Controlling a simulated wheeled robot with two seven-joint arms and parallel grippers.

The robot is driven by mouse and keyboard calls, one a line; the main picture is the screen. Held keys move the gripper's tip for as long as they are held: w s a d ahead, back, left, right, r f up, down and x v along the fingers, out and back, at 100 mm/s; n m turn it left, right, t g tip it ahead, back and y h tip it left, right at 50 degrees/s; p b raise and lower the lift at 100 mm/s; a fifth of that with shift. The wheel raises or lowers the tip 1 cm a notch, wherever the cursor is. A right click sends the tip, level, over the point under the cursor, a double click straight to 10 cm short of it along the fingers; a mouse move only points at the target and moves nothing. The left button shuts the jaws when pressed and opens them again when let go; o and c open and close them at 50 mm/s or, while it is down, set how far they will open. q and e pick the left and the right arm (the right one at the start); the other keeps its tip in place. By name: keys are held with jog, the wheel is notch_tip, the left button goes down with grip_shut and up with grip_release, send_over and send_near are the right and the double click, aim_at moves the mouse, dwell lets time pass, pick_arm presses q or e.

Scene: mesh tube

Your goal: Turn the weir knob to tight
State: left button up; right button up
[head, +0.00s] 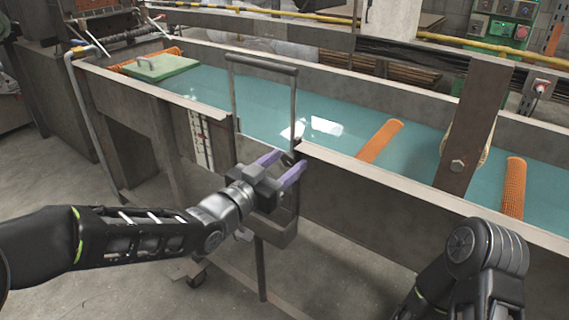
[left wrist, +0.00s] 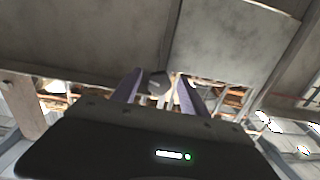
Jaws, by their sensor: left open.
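My left gripper (head: 291,160) is open in front of the trough wall, at the edge of the weir opening. Its two purple fingers point at the weir frame. A small dark knob (left wrist: 157,84) shows between the fingers in the left wrist view, apparently the weir knob. In the head view the knob (head: 287,158) is mostly hidden by the gripper. I cannot tell whether the fingers touch it. The weir gate's metal frame (head: 262,61) stands upright with a bar handle across the top. My right arm shows at the lower right; its gripper is out of view.
The long trough (head: 385,180) holds blue-green water with orange mesh tubes (head: 379,141) (head: 513,187) across it. A green board (head: 160,67) lies at the far left end. The floor in front has free room.

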pick_arm(q)
jog(key=shift+c, duration=0.5)
grip_shut()
pick_arm(e)
jog(key=shift+f, duration=0.15)
pick_arm(q)
jog(key=shift+f+m+b, duration=0.2)
jog(key=shift+m+b, duration=0.5)
jog(key=shift+b, duration=0.55)
jog(key=m+b, duration=0.8)
jog(key=b, duration=0.2)
jog(key=m+b, duration=0.2)
jog(key=m, duration=0.1)
jog(key=shift+a+r+m+b, duration=0.1)
jog(key=shift+m+b, duration=0.2)
jog(key=shift+r+m+b, duration=0.1)
jog(key=shift+m+b, duration=0.3)
jog(key=shift+m, duration=0.4)
pick_arm(e)
notch_tip(320, 180, down, 16)
jog(key=w+d, duration=0.1)
jog(key=w, duration=0.1)
jog(key=shift+w+d+t, duration=0.3)
jog(key=shift+d, duration=0.05)
